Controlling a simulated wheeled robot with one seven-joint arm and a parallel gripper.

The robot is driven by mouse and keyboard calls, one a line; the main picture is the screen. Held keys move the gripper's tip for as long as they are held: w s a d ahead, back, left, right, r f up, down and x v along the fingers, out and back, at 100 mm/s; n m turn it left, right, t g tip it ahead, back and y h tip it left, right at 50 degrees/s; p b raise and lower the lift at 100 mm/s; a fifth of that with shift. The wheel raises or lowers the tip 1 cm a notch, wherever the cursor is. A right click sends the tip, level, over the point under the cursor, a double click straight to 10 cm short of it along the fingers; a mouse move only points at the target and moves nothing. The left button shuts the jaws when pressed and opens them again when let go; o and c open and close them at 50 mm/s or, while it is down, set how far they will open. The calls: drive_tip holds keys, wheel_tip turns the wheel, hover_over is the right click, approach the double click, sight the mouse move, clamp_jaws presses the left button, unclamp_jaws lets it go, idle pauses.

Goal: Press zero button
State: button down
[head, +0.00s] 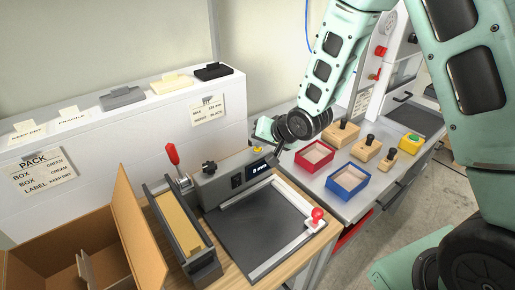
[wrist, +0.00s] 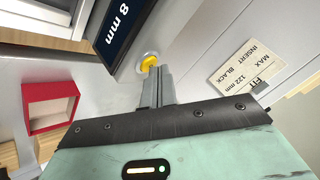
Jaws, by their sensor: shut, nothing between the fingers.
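The yellow zero button (wrist: 149,61) sits in a pale round collar beside a dark display (wrist: 122,25) reading 8 mm. In the head view the button (head: 257,150) is on top of the grey gauge unit (head: 225,183), beside its display (head: 258,168). My gripper (wrist: 158,72) is shut and empty. Its fingertips are right at the button's edge in the wrist view and overlap it slightly; I cannot tell whether they touch it. In the head view my gripper (head: 264,128) is just above the button, its fingertips hard to make out.
A red-handled lever (head: 173,155) stands left of the gauge unit. A red tray (head: 314,156) and a blue tray (head: 347,181) lie to the right. A white shelf (head: 120,130) with cards rises behind. An open carton (head: 90,240) is at lower left.

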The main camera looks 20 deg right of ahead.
drive_tip(key=shift+f, duration=0.2)
drive_tip(key=shift+r, duration=0.1)
drive_tip(key=shift+r+p, duration=0.55)
drive_tip(key=shift+r, duration=0.25)
wheel_tip(320, 180, up, 5)
drive_tip(key=p, duration=0.4)
idle(0.3)
idle(0.6)
